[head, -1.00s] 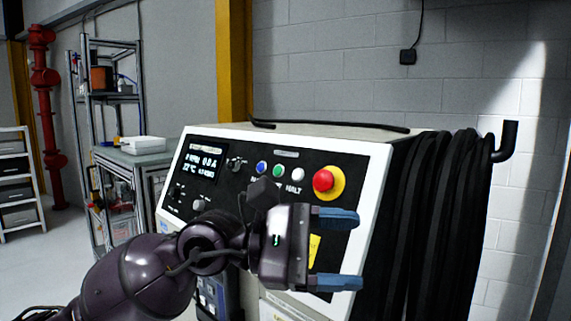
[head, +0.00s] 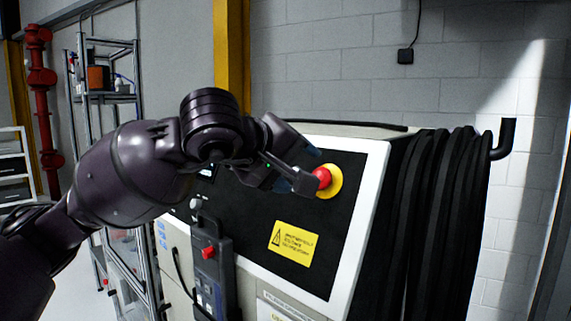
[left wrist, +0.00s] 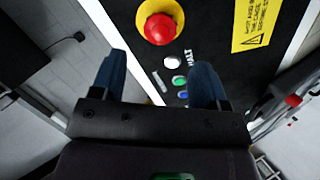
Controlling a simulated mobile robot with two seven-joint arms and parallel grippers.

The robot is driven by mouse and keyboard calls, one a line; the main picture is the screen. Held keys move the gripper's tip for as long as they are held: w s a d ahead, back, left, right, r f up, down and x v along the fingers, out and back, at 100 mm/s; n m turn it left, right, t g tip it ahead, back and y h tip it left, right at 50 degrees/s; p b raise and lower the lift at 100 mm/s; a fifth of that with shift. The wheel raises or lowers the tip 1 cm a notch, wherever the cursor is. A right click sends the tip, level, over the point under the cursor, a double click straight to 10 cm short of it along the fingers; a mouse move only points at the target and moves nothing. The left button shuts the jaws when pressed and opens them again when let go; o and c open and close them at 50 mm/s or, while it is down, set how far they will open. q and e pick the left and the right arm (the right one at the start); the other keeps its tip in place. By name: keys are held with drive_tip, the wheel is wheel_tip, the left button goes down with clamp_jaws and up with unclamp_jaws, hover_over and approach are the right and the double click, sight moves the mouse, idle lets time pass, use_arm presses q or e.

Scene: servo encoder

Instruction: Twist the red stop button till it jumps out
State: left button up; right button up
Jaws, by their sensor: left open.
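The red stop button (head: 323,177) sits on a yellow round collar (head: 337,183) at the upper right of the black control panel (head: 345,215). In the left wrist view the red button (left wrist: 160,29) shows whole, beyond the fingertips and roughly in line with the gap between them. My left gripper (head: 308,168) is open and empty, with blue fingertips close to the button's left side in the head view. In the left wrist view the gripper (left wrist: 160,70) shows a clear gap between its fingers and the button. My right gripper is not in view.
White, green and blue buttons (left wrist: 180,81) lie below the stop button in the left wrist view. A yellow warning label (head: 294,243) is on the panel. A pendant with a red button (head: 209,253) hangs at the front. Black cables (head: 440,220) hang on the right.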

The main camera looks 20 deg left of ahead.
use_arm(q)
drive_tip(key=shift+b+x, duration=1.15)
drive_tip(key=shift+x, duration=2.4)
drive_tip(key=c, duration=0.7)
